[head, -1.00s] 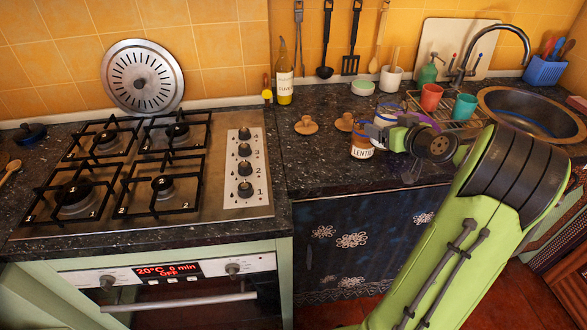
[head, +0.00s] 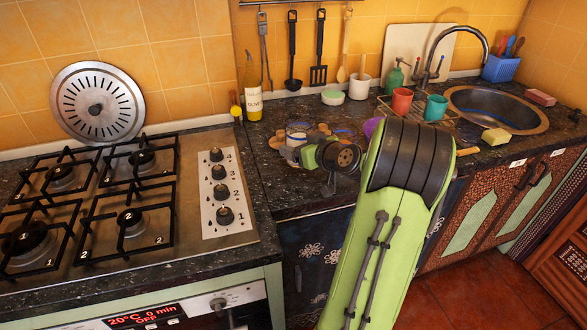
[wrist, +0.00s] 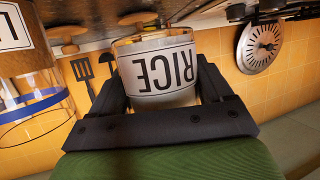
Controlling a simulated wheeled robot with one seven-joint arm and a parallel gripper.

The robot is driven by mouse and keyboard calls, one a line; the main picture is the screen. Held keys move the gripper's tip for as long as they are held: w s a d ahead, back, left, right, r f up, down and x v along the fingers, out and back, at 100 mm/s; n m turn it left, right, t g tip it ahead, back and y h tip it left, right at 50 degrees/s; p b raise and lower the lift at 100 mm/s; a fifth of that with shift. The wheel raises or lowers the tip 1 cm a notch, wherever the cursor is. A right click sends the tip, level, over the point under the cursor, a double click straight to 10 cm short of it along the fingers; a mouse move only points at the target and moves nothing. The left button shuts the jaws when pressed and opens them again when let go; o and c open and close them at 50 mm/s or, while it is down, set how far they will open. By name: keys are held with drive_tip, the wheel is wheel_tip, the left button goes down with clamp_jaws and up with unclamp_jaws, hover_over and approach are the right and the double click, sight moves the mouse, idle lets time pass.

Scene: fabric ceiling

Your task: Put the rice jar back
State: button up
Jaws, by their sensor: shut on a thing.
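The rice jar (wrist: 158,72) is clear glass with a white RICE label, upside down in the wrist view. My gripper (wrist: 160,88) is shut around it, one finger on each side. In the head view my gripper (head: 304,154) is over the counter between stove and sink, among glass jars and wooden lids. The jars there overlap my gripper, and I cannot clearly tell which one is the rice jar. I cannot tell whether the held jar touches the counter.
Another glass jar (wrist: 35,95) with a blue ring stands close beside the held jar. A wooden lid (head: 277,142) lies left of my gripper. An oil bottle (head: 252,90) and a green-white pot (head: 332,97) stand behind. Red (head: 401,101) and teal (head: 436,107) cups are right.

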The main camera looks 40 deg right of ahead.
drive_tip(key=f+b, duration=0.1)
drive_tip(key=f, duration=0.4)
drive_tip(key=shift+w, duration=0.2)
drive_tip(key=shift+a+f+b, duration=0.1)
drive_tip(key=shift+f+b, duration=0.05)
drive_tip(key=shift+b, duration=0.15)
drive_tip(key=o, duration=1.3)
drive_tip(key=shift+o, duration=0.2)
